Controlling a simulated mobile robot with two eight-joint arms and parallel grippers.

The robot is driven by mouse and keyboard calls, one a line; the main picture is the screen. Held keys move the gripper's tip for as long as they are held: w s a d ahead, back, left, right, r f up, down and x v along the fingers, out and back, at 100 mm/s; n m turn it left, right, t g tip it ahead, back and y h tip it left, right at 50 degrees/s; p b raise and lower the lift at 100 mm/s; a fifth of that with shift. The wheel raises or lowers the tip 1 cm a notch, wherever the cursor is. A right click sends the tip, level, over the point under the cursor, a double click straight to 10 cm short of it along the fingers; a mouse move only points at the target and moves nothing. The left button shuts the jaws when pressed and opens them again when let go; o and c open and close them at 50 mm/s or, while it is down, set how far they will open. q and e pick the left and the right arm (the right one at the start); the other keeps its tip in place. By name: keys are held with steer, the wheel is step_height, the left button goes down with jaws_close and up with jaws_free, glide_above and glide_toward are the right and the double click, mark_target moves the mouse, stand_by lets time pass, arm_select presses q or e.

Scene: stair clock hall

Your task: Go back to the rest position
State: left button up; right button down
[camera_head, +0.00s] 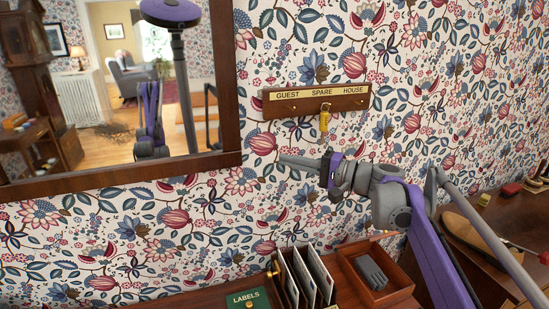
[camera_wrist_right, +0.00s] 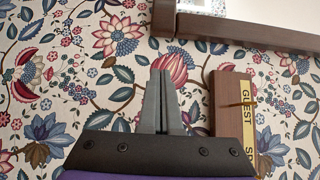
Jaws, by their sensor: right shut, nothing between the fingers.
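My right gripper (camera_head: 284,159) reaches in from the right in the head view, in front of the wallpapered wall and below the key rack. Its fingers are together with nothing between them. In the right wrist view the shut fingers (camera_wrist_right: 161,75) point at the wallpaper, beside the rack's end. The wooden key rack (camera_head: 283,107) is labelled GUEST, SPARE and HOUSE; part of it shows in the right wrist view (camera_wrist_right: 225,105). A key with a yellow tag (camera_head: 324,121) hangs below SPARE, apart from the gripper. My left gripper is not directly in view.
A framed mirror (camera_head: 120,172) hangs left of the rack and reflects the room and me. Below stand a letter sorter (camera_head: 303,276), a green LABELS card (camera_head: 248,300) and a wooden tray (camera_head: 401,288) holding a grey object (camera_head: 372,272). A brush (camera_head: 463,230) lies at right.

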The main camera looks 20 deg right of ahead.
arm_select(q)
steer(key=shift+a+f, duration=0.2)
steer(key=shift+d, duration=0.1)
arm_select(e)
steer(key=v, duration=0.5)
steer(key=s+a+f+n+g+h+p, duration=0.1)
steer(key=s+a+f+n+g+h, duration=0.1)
steer(key=s+a+f+g, duration=0.4)
steer(key=s+a+f+n+g+h, duration=0.1)
steer(key=s+a+f+n+h, duration=0.15)
steer(key=s+a+f, duration=0.6)
arm_select(q)
steer(key=r, duration=0.1)
steer(key=r+p, duration=0.1)
steer(key=r, duration=0.1)
steer(key=shift+w+r, duration=0.15)
steer(key=shift+w, duration=0.25)
arm_select(e)
steer(key=s+f+n+h, duration=0.2)
steer(key=s+f, duration=0.4)
steer(key=f, duration=0.3)
steer(key=s+d+f+n+g+h, duration=0.1)
steer(key=s+f+n+h, duration=0.2)
steer(key=f, duration=0.6)
steer(key=s+h, duration=0.2)
steer(key=s, duration=0.1)
steer(key=shift+d, duration=0.35)
steer(key=shift+s+h, duration=0.1)
steer(key=shift+h, duration=0.15)
